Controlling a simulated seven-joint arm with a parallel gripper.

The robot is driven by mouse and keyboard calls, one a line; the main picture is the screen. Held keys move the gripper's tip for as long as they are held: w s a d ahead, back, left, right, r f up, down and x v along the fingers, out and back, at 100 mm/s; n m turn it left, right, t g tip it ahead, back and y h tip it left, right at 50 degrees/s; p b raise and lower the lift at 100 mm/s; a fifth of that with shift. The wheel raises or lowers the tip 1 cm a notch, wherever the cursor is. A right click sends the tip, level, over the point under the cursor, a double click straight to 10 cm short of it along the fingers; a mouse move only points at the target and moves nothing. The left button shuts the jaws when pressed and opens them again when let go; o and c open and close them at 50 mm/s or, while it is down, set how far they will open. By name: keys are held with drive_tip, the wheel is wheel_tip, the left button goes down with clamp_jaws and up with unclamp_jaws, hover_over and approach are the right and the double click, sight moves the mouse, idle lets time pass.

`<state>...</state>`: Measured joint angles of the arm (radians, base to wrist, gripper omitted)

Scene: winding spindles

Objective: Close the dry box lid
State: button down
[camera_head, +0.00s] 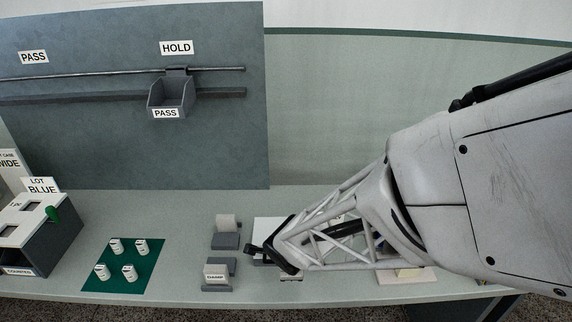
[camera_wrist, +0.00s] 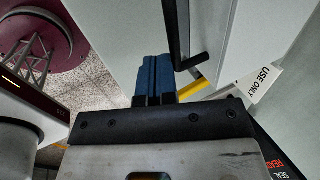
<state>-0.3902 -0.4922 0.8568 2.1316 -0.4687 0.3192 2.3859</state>
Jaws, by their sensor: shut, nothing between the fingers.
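My gripper (camera_head: 258,252) reaches in from the right in the head view, low over the middle of the bench. In the wrist view its blue fingers (camera_wrist: 153,80) are together with nothing between them. Right beside them is a black bent handle (camera_wrist: 187,45) in front of a pale grey panel (camera_wrist: 214,40); whether they touch, I cannot tell. This may be the dry box lid, but its hinge and angle do not show. In the head view a white surface (camera_head: 268,228) shows behind the gripper; my arm hides most of what is there.
Left of the gripper stand a grey block marked DAMP (camera_head: 217,275) and another holder (camera_head: 226,235). A green mat (camera_head: 122,272) with several white spools and a grey box (camera_head: 40,240) lie further left. A grey bin (camera_head: 170,95) hangs on the back panel's rail.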

drive_tip(key=shift+s, duration=0.2)
drive_tip(key=s+r, duration=0.1)
drive_tip(key=s, duration=0.8)
drive_tip(key=shift+s+r, duration=0.2)
drive_tip(key=shift+r, duration=0.1)
idle(0.3)
idle(0.6)
drive_tip(key=s+d+r+n+g, duration=0.1)
drive_tip(key=s+d+r+n, duration=0.2)
drive_tip(key=d+r+n, duration=0.5)
drive_tip(key=s+d+r+n, duration=0.3)
drive_tip(key=d+r+n, duration=0.5)
drive_tip(key=r, duration=0.7)
drive_tip(key=shift+s+d+r+n+g, duration=0.2)
drive_tip(key=shift+r+n+g, duration=0.15)
drive_tip(key=shift+n, duration=0.55)
